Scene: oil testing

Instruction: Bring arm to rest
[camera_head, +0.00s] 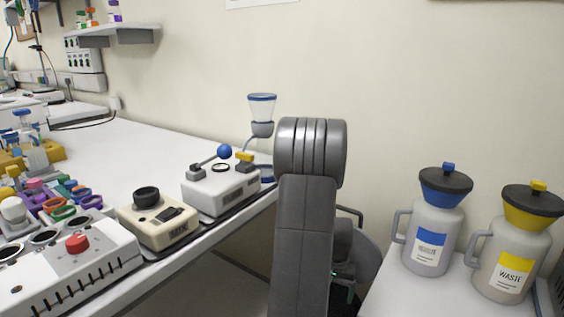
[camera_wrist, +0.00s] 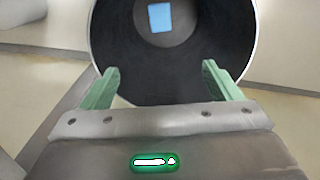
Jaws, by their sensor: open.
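My arm rises as a grey column in the middle of the head view, between the bench and the side table. My gripper (camera_wrist: 160,88) shows in the wrist view with its two green fingers spread apart and nothing between them. Beyond the fingers is a large round dark opening with a light rim, and a small blue patch shows inside it. In the head view the gripper's fingers are mostly hidden behind my arm.
On the left bench (camera_head: 150,150) stand a white device with a red knob (camera_head: 77,243), a beige device (camera_head: 157,221) and a device with a blue-ball lever (camera_head: 220,190). A blue-topped jug (camera_head: 433,225) and a yellow-topped waste jug (camera_head: 513,245) stand on the right table (camera_head: 400,295).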

